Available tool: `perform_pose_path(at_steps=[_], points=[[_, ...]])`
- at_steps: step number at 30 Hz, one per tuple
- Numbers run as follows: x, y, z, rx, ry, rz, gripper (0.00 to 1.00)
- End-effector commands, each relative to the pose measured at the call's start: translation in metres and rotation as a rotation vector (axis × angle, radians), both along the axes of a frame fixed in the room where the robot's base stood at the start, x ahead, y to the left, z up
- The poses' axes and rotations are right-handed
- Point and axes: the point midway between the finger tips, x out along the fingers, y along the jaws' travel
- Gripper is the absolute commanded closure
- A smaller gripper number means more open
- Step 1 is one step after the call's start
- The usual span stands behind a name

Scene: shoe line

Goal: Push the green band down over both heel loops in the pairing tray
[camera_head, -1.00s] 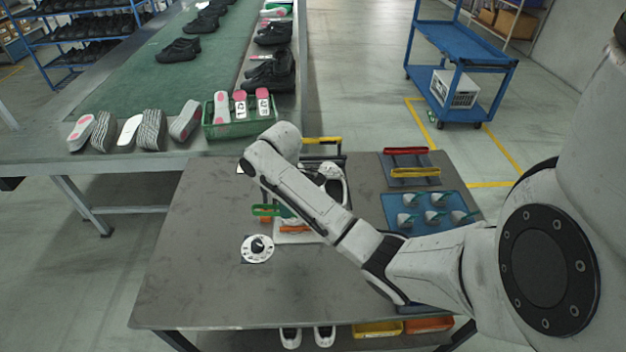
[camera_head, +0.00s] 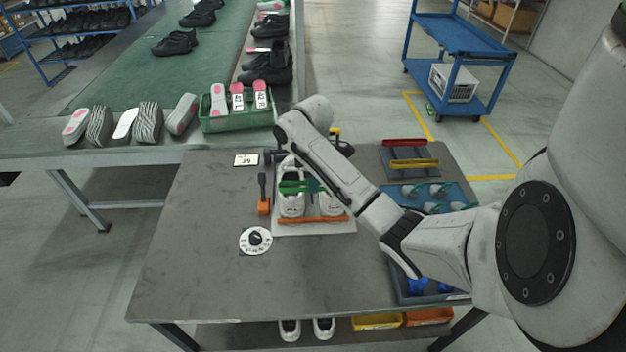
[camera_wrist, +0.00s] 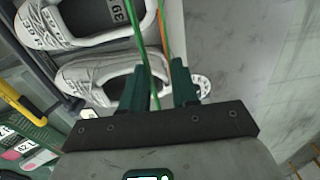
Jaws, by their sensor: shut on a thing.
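Two white shoes, a left one (camera_head: 291,203) and a right one (camera_head: 331,203), stand side by side in the pale pairing tray (camera_head: 312,229), which has an orange strip along its near edge. My gripper (camera_wrist: 160,92) is shut on the green band (camera_wrist: 148,50), whose strands run out between the dark green fingers. In the head view the green band (camera_head: 294,187) spans across the shoes near their heel ends, and my arm hides part of it. The wrist view shows one shoe (camera_wrist: 105,78) close behind the fingers. The heel loops cannot be made out.
An orange-based tool (camera_head: 264,205) stands left of the tray, with a round dial (camera_head: 256,240) nearer the front. A blue tray (camera_head: 428,197) with several grey pieces and a rack with red and yellow bars (camera_head: 410,154) lie right.

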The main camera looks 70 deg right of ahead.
Motion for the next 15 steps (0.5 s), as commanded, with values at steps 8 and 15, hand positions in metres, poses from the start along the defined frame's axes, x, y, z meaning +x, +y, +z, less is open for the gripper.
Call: perform_pose_path(at_steps=[8, 15], points=[[0.0, 0.0, -0.017, -0.001, 0.0, 0.001, 0.99], [0.0, 0.0, -0.027, 0.0, 0.0, -0.001, 0.99]])
